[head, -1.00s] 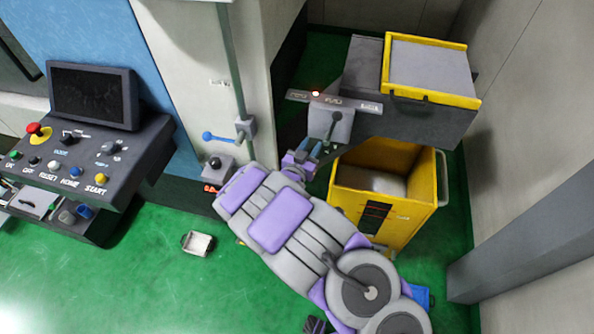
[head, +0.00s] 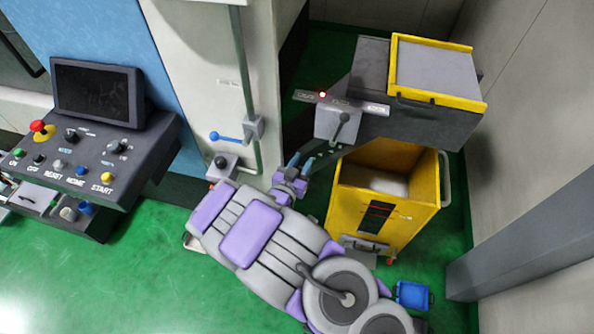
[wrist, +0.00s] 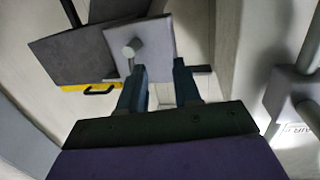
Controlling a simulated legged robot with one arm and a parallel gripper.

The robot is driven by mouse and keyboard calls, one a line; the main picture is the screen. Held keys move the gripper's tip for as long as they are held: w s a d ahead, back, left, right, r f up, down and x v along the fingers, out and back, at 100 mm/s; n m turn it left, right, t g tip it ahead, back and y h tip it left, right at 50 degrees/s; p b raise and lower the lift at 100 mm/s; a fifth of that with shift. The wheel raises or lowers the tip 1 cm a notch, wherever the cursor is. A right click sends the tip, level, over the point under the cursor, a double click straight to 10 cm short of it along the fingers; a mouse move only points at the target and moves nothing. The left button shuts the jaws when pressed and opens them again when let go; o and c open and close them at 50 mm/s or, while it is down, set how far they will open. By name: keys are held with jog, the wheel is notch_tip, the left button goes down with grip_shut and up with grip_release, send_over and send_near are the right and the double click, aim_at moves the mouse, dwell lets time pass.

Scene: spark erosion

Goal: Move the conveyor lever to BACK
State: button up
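The conveyor lever (head: 341,124) is a dark stick with a rounded knob on a grey box, below a label strip (head: 340,103) with a lit red lamp. The stick leans up and to the right in the head view. The strip's words are too small to read. My gripper (head: 302,161) is left of and below the lever box, apart from it. In the wrist view the blue fingers of my gripper (wrist: 160,85) are spread with nothing between them. The lever (wrist: 134,54) shows beyond the left finger, on a pale box face.
A dark conveyor housing with a yellow-rimmed tray (head: 434,68) stands behind the lever. A yellow bin (head: 357,213) is below it. A white machine column with a blue-handled pipe valve (head: 228,137) is at left, beside a control panel (head: 88,150). Green floor is open at lower left.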

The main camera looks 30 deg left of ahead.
jog(key=shift+s+d+r+p, duration=0.15)
jog(key=shift+s+d, duration=0.15)
jog(key=shift+s, duration=0.3)
jog(key=shift+s+d+f+p, duration=0.1)
jog(key=shift+s+d, duration=0.15)
jog(key=shift+s, duration=0.35)
jog(key=shift+s+d+r+p, duration=0.15)
jog(key=shift+s+d, duration=0.15)
jog(key=shift+s, duration=0.3)
